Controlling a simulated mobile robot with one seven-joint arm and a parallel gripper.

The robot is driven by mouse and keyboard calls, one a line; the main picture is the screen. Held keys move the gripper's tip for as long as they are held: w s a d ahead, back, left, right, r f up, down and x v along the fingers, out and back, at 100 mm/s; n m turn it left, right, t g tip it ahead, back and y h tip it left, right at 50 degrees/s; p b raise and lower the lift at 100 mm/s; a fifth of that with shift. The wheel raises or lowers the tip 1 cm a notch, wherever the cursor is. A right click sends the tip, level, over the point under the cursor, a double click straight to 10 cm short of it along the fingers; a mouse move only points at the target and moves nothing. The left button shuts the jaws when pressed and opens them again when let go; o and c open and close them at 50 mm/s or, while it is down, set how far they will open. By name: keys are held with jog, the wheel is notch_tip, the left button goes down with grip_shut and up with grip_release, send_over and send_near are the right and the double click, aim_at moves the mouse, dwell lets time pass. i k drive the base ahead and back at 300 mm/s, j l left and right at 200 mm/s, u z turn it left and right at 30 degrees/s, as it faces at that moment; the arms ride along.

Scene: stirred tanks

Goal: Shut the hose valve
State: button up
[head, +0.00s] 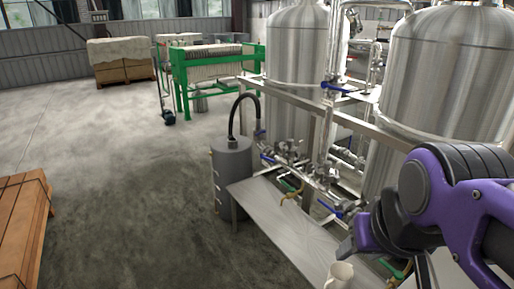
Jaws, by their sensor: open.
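A black hose (233,113) arches from a grey drum (232,165) towards the tank pipework, where a small blue part (260,133) shows near its end. Several valves sit along the low pipes. One has a blue handle (268,158), one near the bench has a green handle and brass body (291,193), and another blue handle (327,208) is closer to me. I cannot tell which is the hose valve, or how its handle is turned. My gripper (346,249) is at the lower right over the metal bench, open, apart from these handles; my purple arm hides pipework behind it.
Steel tanks (295,65) stand behind.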

aim_at(268, 159)
jog(key=k+u, duration=0.1)
jog(key=k, duration=0.65)
jog(key=i+j+u, duration=0.15)
jog(key=u, duration=0.7)
jog(key=i+l, duration=0.15)
jog(key=i, duration=0.6)
jog(key=i+l, duration=0.15)
jog(key=i, duration=0.6)
jog(key=i+l, duration=0.15)
jog(key=i, duration=0.6)
